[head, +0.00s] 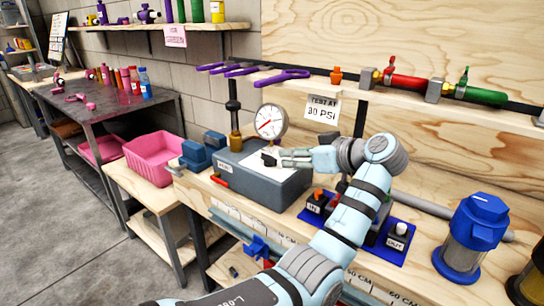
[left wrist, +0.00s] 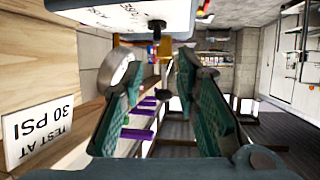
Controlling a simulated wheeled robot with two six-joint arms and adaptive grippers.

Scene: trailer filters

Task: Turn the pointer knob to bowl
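The dark pointer knob (head: 268,158) sits on the white-topped panel of a grey-blue box (head: 250,190) on the bench. The knob also shows in the left wrist view (left wrist: 157,29), at the top of the picture on the box's pale face (left wrist: 120,14). My left gripper (head: 283,157) is just right of the knob, fingers pointing left toward it. In the left wrist view its green-padded fingers (left wrist: 157,65) are spread with an empty gap between them; the knob shows beyond the tips. Contact with the knob cannot be told. The knob's labels are unreadable. My right gripper is not visible.
A round gauge (head: 270,121) stands behind the box, near my gripper. A "TEST AT 30 PSI" sign (head: 322,109) hangs behind. A blue mat with switches (head: 395,237) and a blue-capped filter (head: 473,235) are to the right. A pink bin (head: 153,157) is left.

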